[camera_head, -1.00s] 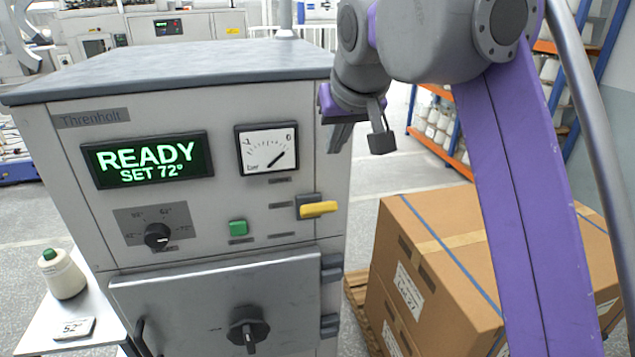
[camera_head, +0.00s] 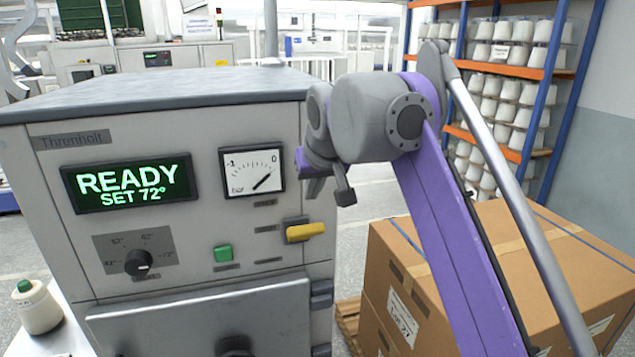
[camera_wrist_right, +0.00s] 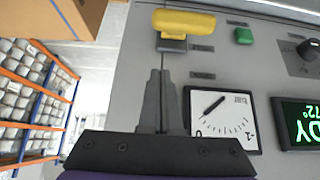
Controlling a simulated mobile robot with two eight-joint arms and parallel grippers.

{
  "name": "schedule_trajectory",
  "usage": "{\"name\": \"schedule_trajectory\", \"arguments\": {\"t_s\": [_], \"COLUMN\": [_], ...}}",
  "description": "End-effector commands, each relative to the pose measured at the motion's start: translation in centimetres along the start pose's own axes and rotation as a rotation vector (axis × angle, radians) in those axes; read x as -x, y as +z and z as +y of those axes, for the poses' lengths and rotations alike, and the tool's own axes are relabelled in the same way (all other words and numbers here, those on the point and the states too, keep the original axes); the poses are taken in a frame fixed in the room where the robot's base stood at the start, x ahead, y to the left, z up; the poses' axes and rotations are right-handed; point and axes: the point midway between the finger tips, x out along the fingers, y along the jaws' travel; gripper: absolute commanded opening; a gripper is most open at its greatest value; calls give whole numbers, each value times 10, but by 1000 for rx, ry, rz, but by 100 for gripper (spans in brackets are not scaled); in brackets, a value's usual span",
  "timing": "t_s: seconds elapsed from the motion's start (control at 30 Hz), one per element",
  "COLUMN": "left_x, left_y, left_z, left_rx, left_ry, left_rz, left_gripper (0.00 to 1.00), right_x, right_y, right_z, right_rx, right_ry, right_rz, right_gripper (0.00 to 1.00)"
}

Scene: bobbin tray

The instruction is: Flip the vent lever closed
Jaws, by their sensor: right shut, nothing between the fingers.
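The vent lever (camera_head: 305,232) has a yellow handle on a dark mount at the right side of the grey machine's front, sticking out sideways. It also shows at the top of the right wrist view (camera_wrist_right: 183,22). My right gripper (camera_head: 315,190) is above the lever, beside the pressure gauge. In the right wrist view its two grey fingers (camera_wrist_right: 162,75) are together and empty, pointing toward the lever's mount with a small gap before it. I cannot tell how far the fingertips are from the panel. My left gripper is not in view.
The gauge (camera_head: 252,172), green button (camera_head: 223,253), black knob (camera_head: 138,262) and READY display (camera_head: 127,184) share the panel. Large cardboard boxes (camera_head: 400,270) stand at the right. A shelf of bobbins (camera_head: 495,90) is behind. A white bobbin (camera_head: 38,308) is at the lower left.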

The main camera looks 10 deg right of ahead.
Motion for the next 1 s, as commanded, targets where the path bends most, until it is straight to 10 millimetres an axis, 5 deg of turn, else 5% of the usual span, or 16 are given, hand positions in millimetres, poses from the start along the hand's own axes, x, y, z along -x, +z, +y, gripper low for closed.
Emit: {"name": "schedule_trajectory", "arguments": {"t_s": [0.1,0.3,1.0], "left_x": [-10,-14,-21], "left_y": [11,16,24], "left_z": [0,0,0], "left_rx": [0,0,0], "left_ry": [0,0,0], "left_rz": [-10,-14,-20], "left_gripper": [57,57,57], "right_x": [-5,-7,-8], "right_y": [22,36,46], "right_z": [0,0,0], "right_rx": [0,0,-1], "right_ry": [0,-1,0], "right_rz": [-2,1,46], "right_gripper": [0,0,0]}}
